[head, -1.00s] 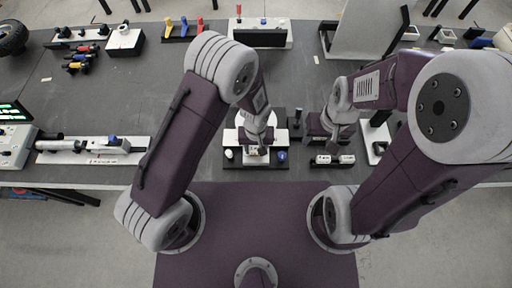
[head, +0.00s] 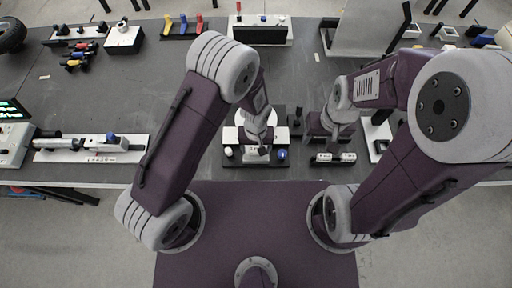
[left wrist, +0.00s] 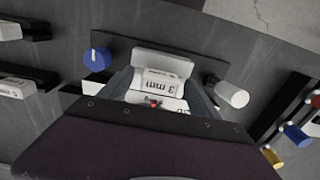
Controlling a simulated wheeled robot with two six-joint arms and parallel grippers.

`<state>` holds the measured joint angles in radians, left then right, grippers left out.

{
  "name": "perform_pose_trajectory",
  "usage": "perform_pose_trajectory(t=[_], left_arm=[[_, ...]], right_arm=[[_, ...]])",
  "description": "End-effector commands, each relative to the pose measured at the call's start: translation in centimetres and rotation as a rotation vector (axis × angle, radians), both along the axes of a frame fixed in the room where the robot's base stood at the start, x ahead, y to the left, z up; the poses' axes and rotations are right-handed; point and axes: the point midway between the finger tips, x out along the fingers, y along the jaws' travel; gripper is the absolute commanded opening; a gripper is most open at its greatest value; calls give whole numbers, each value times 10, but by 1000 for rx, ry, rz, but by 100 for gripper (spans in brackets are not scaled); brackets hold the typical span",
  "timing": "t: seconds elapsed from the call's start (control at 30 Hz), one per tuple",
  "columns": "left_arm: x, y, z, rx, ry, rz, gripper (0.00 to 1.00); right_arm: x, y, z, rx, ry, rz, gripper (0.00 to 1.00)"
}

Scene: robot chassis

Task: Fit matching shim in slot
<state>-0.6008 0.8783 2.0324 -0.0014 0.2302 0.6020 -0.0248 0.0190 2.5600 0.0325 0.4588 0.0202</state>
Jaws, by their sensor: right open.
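In the left wrist view, a white block marked "3 mm" (left wrist: 165,80) lies between the fingertips of my left gripper (left wrist: 160,77). A second white labelled face with a red spot (left wrist: 154,104) shows nearer my wrist, partly hidden. I cannot tell whether the fingers press on either piece. In the head view, my left gripper (head: 259,147) is at a white block (head: 257,156) on a dark fixture (head: 240,165). My right gripper (head: 332,140) is open behind a small dark rack with white labelled pieces (head: 335,157). The slot cannot be made out.
A blue knob (left wrist: 97,59) and a white cylinder (left wrist: 232,95) flank the left gripper. A white board with a cylinder device (head: 90,148) lies at the left. Tools (head: 80,57) and coloured holders (head: 183,26) stand at the back. The table's left middle is clear.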

Motion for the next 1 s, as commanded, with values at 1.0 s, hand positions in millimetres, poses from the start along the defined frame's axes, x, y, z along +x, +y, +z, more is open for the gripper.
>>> perform_pose_trajectory(t=[1.0], left_arm=[[0, 0, 91, 0, 0, 0, 72]], right_arm=[[0, 0, -6, 0, 0, 0, 54]])
